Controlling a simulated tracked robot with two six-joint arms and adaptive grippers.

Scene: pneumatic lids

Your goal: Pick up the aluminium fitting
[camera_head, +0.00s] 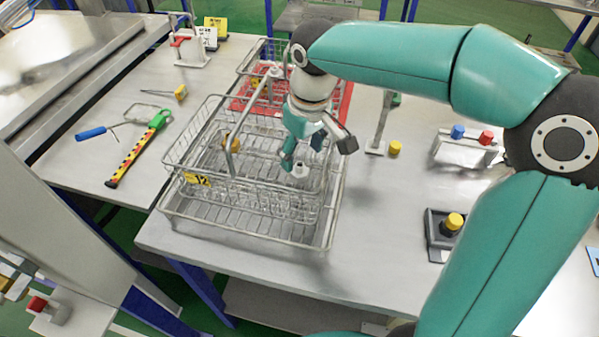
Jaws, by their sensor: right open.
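A small silvery fitting (300,170), which looks like the aluminium one, stands in the front wire basket (185,146), towards its right side. My right gripper (302,157) reaches down into this basket from above, with its fingers open just over and around the fitting's top. I cannot tell whether they touch it. The gripper partly hides the fitting and the basket's back right part. My left gripper is not in view.
A second basket with a red mat (345,108) is behind. Right are a yellow cap (394,149), a rack with blue and red caps (470,142) and a dark tray (436,256).

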